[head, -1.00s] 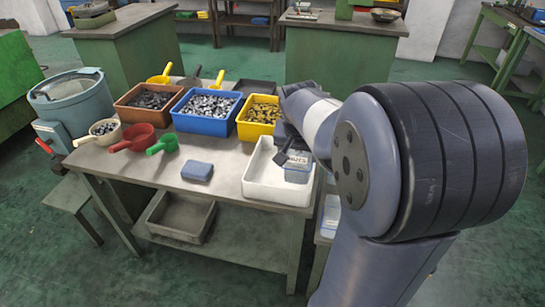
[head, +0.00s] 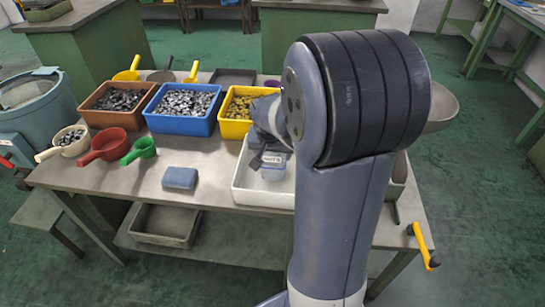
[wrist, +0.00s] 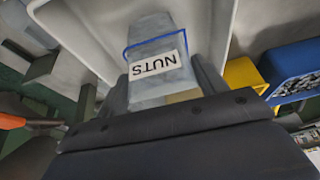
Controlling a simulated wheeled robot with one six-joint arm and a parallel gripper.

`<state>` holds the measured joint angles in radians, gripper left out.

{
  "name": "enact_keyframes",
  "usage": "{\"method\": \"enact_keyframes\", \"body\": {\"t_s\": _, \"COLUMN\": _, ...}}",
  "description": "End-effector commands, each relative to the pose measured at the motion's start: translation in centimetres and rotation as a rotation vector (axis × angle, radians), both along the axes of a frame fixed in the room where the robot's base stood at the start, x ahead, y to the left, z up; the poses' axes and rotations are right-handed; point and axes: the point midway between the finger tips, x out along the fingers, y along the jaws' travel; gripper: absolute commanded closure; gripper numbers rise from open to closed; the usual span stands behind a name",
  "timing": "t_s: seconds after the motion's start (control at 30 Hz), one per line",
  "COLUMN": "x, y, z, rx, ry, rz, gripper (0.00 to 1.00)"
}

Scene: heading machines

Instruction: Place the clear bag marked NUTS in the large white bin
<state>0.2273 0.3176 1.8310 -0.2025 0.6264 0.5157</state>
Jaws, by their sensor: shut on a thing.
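The clear bag marked NUTS (wrist: 155,68) has a blue band at its top and a white label, upside down in the wrist view. My gripper (wrist: 163,82) is shut on it, one finger on each side. In the head view the bag (head: 273,172) is within the outline of the large white bin (head: 264,198), at the table's right part. I cannot tell whether it touches the bin's floor. The bin's pale inside (wrist: 85,25) surrounds the bag in the wrist view. My arm hides the bin's right side in the head view.
Behind the bin stand a yellow bin (head: 233,128), a blue bin (head: 181,124) and a brown bin (head: 112,122) of metal parts. A blue pad (head: 180,178) and red (head: 104,148) and green (head: 142,150) scoops lie left.

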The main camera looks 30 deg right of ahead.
Motion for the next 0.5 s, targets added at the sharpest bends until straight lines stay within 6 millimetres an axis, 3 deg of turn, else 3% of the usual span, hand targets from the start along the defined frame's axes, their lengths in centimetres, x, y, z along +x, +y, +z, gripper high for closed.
{"method": "enact_keyframes", "body": {"t_s": 0.13, "x": 0.0, "y": 0.0, "z": -1.7, "rx": -0.001, "ry": 0.002, "rz": 0.001, "gripper": 0.8}}
{"method": "enact_keyframes", "body": {"t_s": 0.5, "x": 0.0, "y": 0.0, "z": -2.2, "rx": -0.001, "ry": -0.001, "rz": 0.001, "gripper": 0.8}}
